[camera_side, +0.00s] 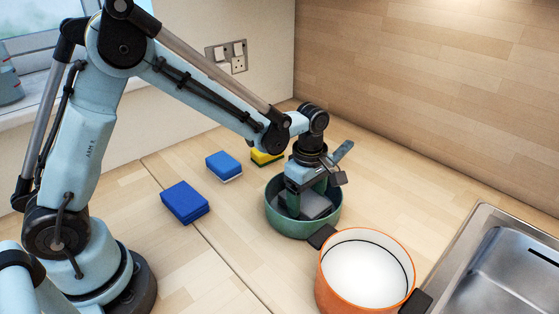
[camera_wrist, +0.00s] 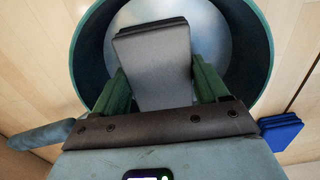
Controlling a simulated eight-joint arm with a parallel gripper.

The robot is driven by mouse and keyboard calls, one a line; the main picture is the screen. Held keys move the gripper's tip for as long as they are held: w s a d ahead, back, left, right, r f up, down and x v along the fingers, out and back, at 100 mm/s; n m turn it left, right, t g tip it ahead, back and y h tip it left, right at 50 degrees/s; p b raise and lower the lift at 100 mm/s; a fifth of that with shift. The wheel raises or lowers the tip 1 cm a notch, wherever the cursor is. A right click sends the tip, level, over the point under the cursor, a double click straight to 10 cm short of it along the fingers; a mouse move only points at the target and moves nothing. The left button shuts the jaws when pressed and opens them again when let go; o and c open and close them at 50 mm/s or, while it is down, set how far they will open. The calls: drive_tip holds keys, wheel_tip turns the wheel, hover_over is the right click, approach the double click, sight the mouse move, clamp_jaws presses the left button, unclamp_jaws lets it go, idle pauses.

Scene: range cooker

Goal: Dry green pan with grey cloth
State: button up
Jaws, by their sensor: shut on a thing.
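The green pan (camera_side: 275,217) stands on the wooden worktop, with a round wall and a grey metal inside. It also fills the top of the wrist view (camera_wrist: 262,48). The grey cloth (camera_side: 316,203) is a folded dark grey pad inside the pan; it shows in the wrist view (camera_wrist: 155,62) too. My gripper (camera_side: 306,200) reaches down into the pan from above. Its green fingers are shut on the grey cloth, one on each side. Whether the cloth touches the pan's floor is hard to tell.
An orange pot (camera_side: 335,285) with a white inside and dark handles stands close in front of the pan. Blue sponges (camera_side: 184,203) (camera_side: 223,164) and a yellow sponge (camera_side: 264,157) lie to the left. A metal sink (camera_side: 505,275) is at the right.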

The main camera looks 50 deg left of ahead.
drive_tip(key=shift+s+a, duration=0.4)
drive_tip(key=shift+s, duration=0.1)
drive_tip(key=shift+s+d, duration=0.55)
drive_tip(key=shift+d, duration=0.05)
drive_tip(key=shift+w+d, duration=0.55)
drive_tip(key=shift+w, duration=0.1)
drive_tip(key=shift+w+a, duration=0.55)
drive_tip(key=shift+a, duration=0.05)
drive_tip(key=shift+s+a, duration=0.25)
drive_tip(key=shift+a, duration=0.05)
drive_tip(key=shift+s+a, duration=0.3)
drive_tip(key=shift+s, duration=0.05)
drive_tip(key=shift+s+d, duration=0.6)
drive_tip(key=shift+d, duration=0.05)
drive_tip(key=shift+w+d, duration=0.55)
drive_tip(key=shift+w, duration=0.05)
drive_tip(key=shift+w+a, duration=0.6)
drive_tip(key=shift+a, duration=0.05)
drive_tip(key=shift+s+a, duration=0.55)
drive_tip(key=shift+s, duration=0.05)
drive_tip(key=shift+s+d, duration=0.6)
drive_tip(key=shift+w+d, duration=0.6)
drive_tip(key=shift+d, duration=0.05)
drive_tip(key=shift+w+a+f, duration=0.1)
drive_tip(key=shift+w+a, duration=0.5)
drive_tip(key=shift+a, duration=0.05)
